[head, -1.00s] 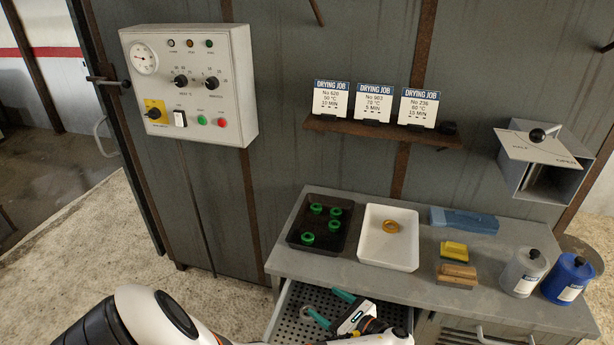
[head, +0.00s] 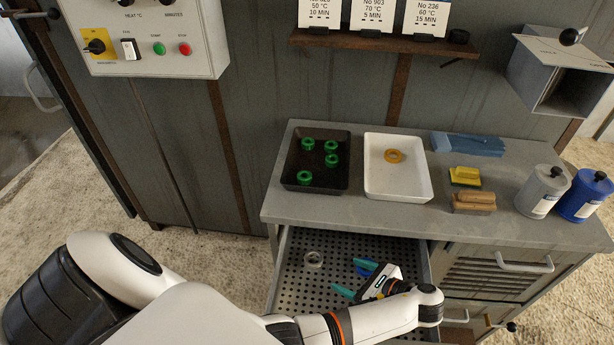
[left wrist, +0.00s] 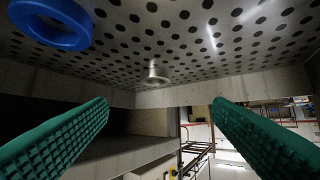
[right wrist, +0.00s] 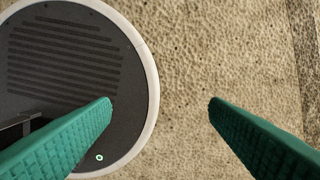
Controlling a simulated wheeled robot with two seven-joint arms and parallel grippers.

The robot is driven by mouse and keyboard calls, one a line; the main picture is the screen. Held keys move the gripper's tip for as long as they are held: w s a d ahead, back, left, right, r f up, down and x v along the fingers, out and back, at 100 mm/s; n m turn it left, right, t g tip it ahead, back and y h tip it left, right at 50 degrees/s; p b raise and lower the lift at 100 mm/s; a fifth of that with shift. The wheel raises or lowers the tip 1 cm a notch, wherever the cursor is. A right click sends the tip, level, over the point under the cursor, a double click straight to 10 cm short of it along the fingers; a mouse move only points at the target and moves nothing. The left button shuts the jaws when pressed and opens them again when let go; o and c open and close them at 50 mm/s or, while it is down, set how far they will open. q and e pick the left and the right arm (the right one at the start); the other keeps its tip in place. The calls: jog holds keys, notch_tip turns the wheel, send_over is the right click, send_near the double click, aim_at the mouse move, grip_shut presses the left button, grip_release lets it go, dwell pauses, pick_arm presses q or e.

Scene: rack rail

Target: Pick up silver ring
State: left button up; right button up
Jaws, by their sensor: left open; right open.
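The silver ring (head: 313,259) lies on the perforated floor of the open drawer, near its back left in the head view. It also shows small in the left wrist view (left wrist: 155,76), beyond the fingertips and near a drawer wall. My left gripper (head: 350,279) is open and empty over the drawer, to the right of the ring and apart from it. Its two green fingers frame the left wrist view. A blue ring (head: 364,267) lies beside the fingers, partly hidden in the head view; it shows clearly in the left wrist view (left wrist: 50,22). My right gripper (right wrist: 160,103) is open and empty above the floor.
The drawer (head: 279,290) stands open below the bench top (head: 375,216). On the bench are a black tray (head: 318,186) with several green rings, a white tray (head: 398,191) with an orange ring (head: 393,156), a sponge, a brush and bottles. The bench edge overhangs the drawer's back.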

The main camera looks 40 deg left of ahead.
pick_arm(q)
send_near(309, 256)
jog(key=shift+s+a+f+p, duration=0.15)
jog(key=shift+s+p, duration=0.3)
jog(key=shift+s, duration=0.05)
jog(key=shift+w+x, duration=0.2)
jog(key=shift+x, duration=1.2)
jog(key=shift+w+x, duration=0.2)
jog(key=shift+x, duration=1.2)
jog(key=c, duration=1.1)
jog(key=shift+o, duration=0.2)
jog(key=shift+p, duration=0.3)
